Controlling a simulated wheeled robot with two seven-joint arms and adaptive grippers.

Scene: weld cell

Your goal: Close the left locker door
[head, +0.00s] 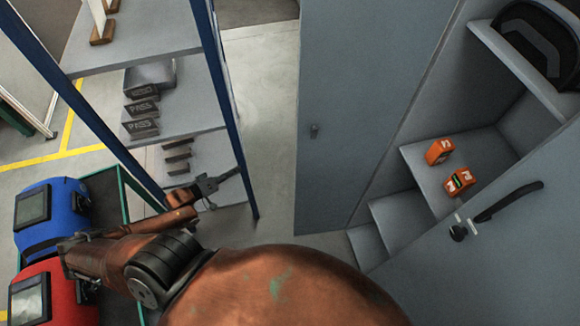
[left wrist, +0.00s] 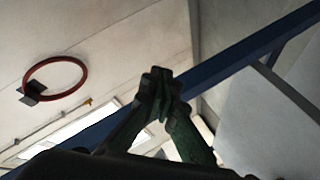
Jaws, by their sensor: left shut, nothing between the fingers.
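My right gripper is not in view.
The right locker door (head: 500,250) with a dark handle (head: 508,201) is also open. Orange devices (head: 460,181) lie on a locker shelf. A rack with blue posts (head: 216,75) stands left; blue (head: 65,212) and red (head: 62,290) helmets sit below. Floor (head: 262,90) between rack and door is clear.

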